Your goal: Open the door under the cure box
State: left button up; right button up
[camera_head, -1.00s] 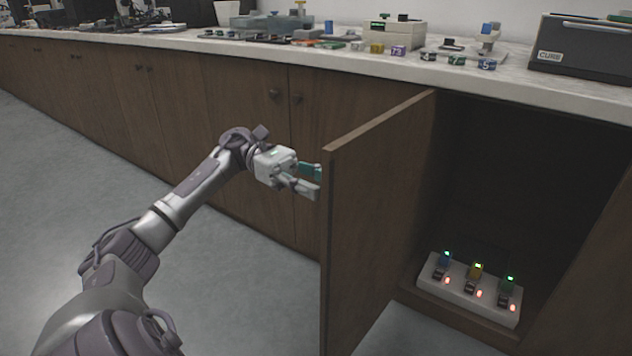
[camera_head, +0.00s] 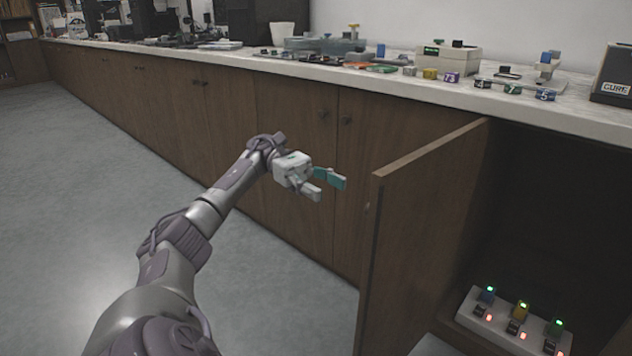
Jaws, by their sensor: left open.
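The brown wooden door (camera_head: 425,230) under the cure box stands swung wide open, showing a dark cabinet inside. The dark grey cure box (camera_head: 612,78), marked CURE, sits on the counter at the right edge of the picture, partly cut off. My left gripper (camera_head: 330,187) is open and empty. It is just left of the door's free edge, with a small gap, and does not touch the door. A small knob shows near that edge. My right gripper is out of the picture.
A white strip (camera_head: 497,335) with several lit coloured blocks lies on the cabinet floor. The pale counter (camera_head: 400,82) holds small numbered blocks, a beige device (camera_head: 449,60) and tools. Other closed cupboard doors (camera_head: 295,140) run left. The grey floor (camera_head: 90,200) is clear.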

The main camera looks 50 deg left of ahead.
pick_arm(q)
jog(key=shift+s+a, duration=0.2)
jog(key=shift+a, duration=1)
